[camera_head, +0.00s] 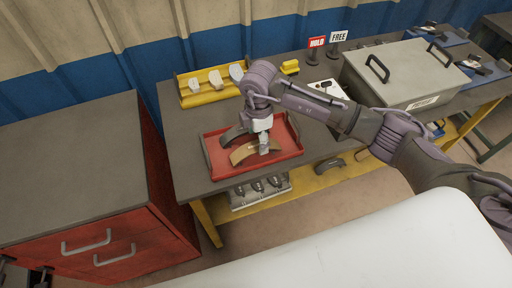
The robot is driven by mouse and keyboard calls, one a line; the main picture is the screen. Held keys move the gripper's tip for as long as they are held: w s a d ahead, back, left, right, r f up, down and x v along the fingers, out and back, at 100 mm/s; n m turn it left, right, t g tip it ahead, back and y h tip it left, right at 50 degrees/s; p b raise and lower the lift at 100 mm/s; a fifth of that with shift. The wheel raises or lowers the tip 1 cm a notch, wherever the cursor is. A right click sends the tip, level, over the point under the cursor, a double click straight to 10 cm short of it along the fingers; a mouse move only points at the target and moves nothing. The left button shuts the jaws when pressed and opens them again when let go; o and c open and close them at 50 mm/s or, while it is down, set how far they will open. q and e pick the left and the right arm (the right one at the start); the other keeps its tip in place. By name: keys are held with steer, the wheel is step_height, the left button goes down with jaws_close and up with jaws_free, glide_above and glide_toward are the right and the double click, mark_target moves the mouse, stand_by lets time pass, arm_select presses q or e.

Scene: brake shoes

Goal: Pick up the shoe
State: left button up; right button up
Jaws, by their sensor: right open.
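A red tray (224,172) lies on the grey workbench. A tan curved brake shoe (241,153) lies in it, with a dark curved shoe (232,136) behind it. My right gripper (264,150) reaches in from the right and points down over the right part of the tan shoe. It is open, and its fingers hide part of that shoe. I cannot tell whether they touch it. My left gripper is not in view.
A yellow holder (204,99) with grey parts stands behind the tray. A large grey lidded box (405,70) stands to the right, near HOLD (317,42) and FREE (338,37) signs. A red cabinet (150,220) stands left of the bench.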

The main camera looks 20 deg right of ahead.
mark_target(256, 145)
steer(key=f, duration=0.3)
steer(key=f+p, duration=0.1)
steer(key=shift+w+a+f, duration=0.25)
steer(key=shift+f, duration=0.05)
steer(key=shift+c, duration=0.2)
steer(key=shift+r, duration=0.1)
jaws_close()
